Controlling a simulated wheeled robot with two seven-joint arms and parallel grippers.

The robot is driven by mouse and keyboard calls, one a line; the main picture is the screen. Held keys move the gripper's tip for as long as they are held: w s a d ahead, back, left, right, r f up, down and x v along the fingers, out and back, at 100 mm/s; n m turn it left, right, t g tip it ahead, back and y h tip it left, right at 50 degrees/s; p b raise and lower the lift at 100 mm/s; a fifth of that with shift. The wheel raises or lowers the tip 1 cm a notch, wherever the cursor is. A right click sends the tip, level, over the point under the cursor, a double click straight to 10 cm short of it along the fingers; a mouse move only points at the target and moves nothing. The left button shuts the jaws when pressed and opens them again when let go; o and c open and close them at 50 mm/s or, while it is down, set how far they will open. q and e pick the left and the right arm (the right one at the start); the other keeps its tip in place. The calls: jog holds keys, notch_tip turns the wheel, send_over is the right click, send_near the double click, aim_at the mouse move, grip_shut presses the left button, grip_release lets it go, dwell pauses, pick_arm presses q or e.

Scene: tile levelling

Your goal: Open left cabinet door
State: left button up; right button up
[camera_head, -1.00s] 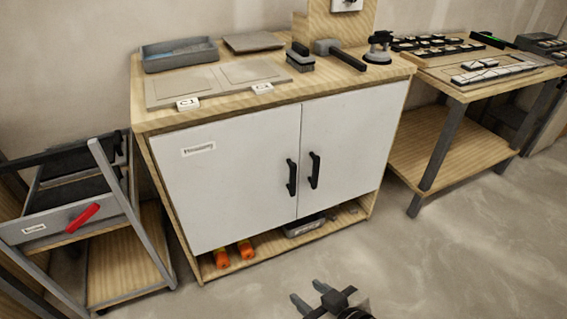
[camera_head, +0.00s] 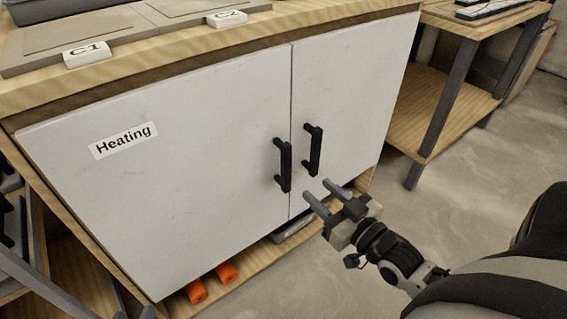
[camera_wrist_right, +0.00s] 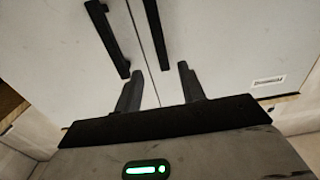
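The white left cabinet door (camera_head: 190,150), labelled "Heating", is shut. Its black vertical handle (camera_head: 283,165) is beside the door seam. In the right wrist view the picture is turned over, and this handle (camera_wrist_right: 157,33) shows right of the other one. My right gripper (camera_head: 318,190) is open and empty, lower right of the left handle and apart from it. Its two spread fingers also show in the right wrist view (camera_wrist_right: 160,80), below both handles.
The right cabinet door (camera_head: 350,100) is shut, its black handle (camera_head: 313,151) close beside the left one. Orange cylinders (camera_head: 198,291) lie on the low shelf. A wooden workbench (camera_head: 455,105) stands to the right. Clear floor (camera_head: 450,190) lies before it.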

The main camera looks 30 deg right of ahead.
aim_at(289, 165)
jog(key=w+b, duration=0.1)
jog(key=w, duration=0.7)
jog(key=w+a+b, duration=0.1)
jog(key=w, duration=0.3)
jog(key=shift+w+f+b, duration=0.1)
jog(key=shift+b, duration=0.25)
pick_arm(q)
jog(key=shift+d+r+t+h, duration=0.4)
jog(key=shift+r+t+h, duration=0.2)
jog(key=shift+r, duration=0.1)
jog(key=shift+r, duration=0.1)
pick_arm(e)
grip_shut()
pick_arm(q)
jog(key=shift+w+r, duration=0.15)
jog(key=shift+r, duration=0.05)
